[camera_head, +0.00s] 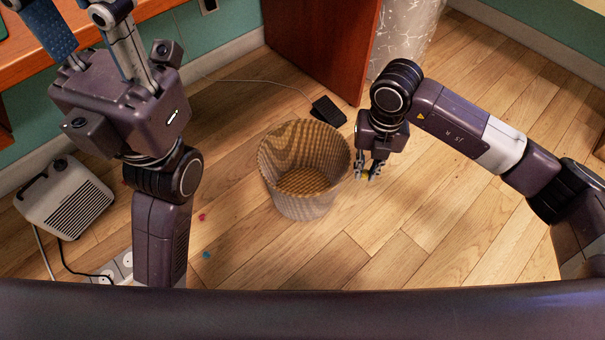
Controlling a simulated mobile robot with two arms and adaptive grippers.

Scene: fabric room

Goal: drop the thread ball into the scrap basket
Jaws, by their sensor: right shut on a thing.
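The scrap basket (318,208), a woven, open-topped bin, stands upright on the wood floor near the middle of the view. My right gripper (369,174) points down just right of the basket's rim, apart from it in the picture. It is shut on a small yellow-green thing, the thread ball (370,177), mostly hidden by the fingers. My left gripper (88,38) is at the upper left by the wooden table edge, far from the basket. Its fingertips run toward the top edge of the view, and their opening is unclear.
A black foot pedal (328,111) with a cord lies behind the basket. A wooden panel (325,45) and a pale patterned bin (405,35) stand behind. A white heater (65,198) and a power strip (115,268) are at left. Floor right of the basket is clear.

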